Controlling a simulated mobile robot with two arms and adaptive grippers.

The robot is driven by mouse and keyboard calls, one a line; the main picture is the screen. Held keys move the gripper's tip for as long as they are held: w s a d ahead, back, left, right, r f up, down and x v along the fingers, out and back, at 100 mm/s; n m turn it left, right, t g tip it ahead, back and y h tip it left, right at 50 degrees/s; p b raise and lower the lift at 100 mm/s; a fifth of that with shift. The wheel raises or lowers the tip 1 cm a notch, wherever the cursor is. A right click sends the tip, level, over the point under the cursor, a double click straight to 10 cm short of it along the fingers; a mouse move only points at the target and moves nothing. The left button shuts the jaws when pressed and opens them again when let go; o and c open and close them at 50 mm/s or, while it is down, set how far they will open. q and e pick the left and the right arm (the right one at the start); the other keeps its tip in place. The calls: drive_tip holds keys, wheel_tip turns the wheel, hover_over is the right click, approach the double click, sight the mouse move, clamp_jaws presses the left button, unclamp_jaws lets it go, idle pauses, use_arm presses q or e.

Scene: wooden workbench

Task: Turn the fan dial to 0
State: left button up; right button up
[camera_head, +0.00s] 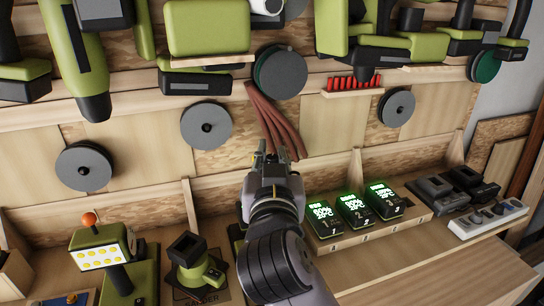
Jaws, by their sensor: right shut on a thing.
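My right gripper (270,154) reaches up from the bottom middle towards the back wall. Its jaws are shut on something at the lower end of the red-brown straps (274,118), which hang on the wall. The held part is hidden by the fingers, and a strap is the only thing visible there. I cannot make out a fan dial with numbers. A green device (199,276) with a black square top stands on the bench, left of my right arm. My left gripper is not in view.
A green lamp-like device (105,240) with an orange ball stands at the lower left. Lit battery chargers (352,208), black chargers (455,188) and a power strip (488,219) stand on the right. Green tools (206,27) and discs (206,125) hang on the wall. The front right bench (430,272) is clear.

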clamp_jaws()
